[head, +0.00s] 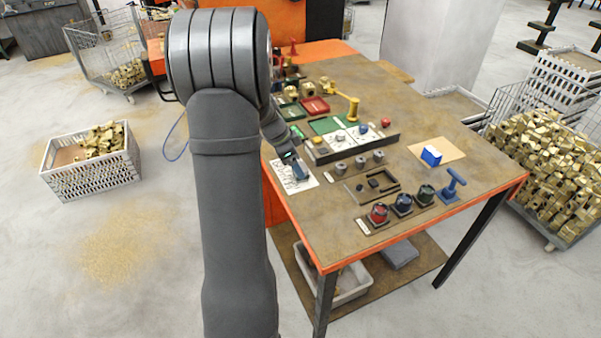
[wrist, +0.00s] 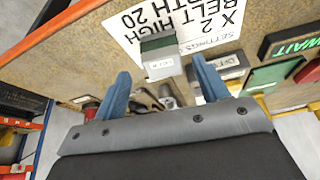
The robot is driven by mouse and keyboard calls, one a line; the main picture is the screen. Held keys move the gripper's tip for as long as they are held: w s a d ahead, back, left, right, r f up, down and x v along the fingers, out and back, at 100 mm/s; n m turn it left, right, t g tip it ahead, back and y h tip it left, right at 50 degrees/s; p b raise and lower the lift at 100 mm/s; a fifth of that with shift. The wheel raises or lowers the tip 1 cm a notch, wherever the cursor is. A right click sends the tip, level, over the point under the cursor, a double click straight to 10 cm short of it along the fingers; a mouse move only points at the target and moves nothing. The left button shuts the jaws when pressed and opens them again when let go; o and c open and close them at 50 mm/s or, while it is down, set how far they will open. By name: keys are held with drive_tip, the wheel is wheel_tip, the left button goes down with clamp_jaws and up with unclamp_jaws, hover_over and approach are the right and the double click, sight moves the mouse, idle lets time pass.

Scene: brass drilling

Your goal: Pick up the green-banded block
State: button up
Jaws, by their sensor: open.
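In the wrist view a small block (wrist: 158,52) has a dark green band across it and a pale grey part with small dark lettering. It is at the edge of a white printed sheet (wrist: 205,18). My gripper (wrist: 160,67) has its two blue fingers spread apart, with nothing between them. The block appears just beyond the fingertips, roughly centred between them; I see no contact. In the head view my gripper (head: 299,171) is low over the white sheet (head: 280,176) at the table's left edge. I cannot make out the block there.
Right of the block in the wrist view are a grey labelled plate (wrist: 230,66) and a green button box (wrist: 270,76). The head view shows grey round pieces (head: 359,162), a dark tray (head: 372,184) and coloured knobs (head: 403,204) on the table (head: 440,122).

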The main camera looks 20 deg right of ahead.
drive_tip(key=x, duration=0.4)
drive_tip(key=shift+w+d+f, duration=0.15)
drive_tip(key=shift+f, duration=0.05)
drive_tip(key=c, duration=1.3)
clamp_jaws()
drive_tip(key=shift+r, duration=0.15)
